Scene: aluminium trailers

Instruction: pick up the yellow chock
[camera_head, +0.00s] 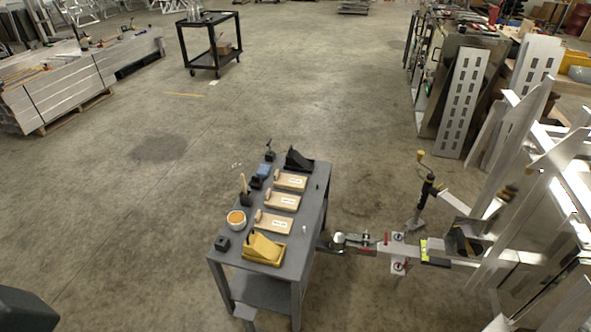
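The yellow chock (264,248) is a wedge-shaped block near the front end of a grey table (293,262). It sits on or in a yellow base or tray, and I cannot tell whether the two are one piece. Neither gripper shows in the head view. A dark rounded shape at the bottom left corner is too cut off to identify. Nothing is seen touching the chock.
A trailer frame with a coupling (395,252) stands close right. Open floor (130,220) lies left.

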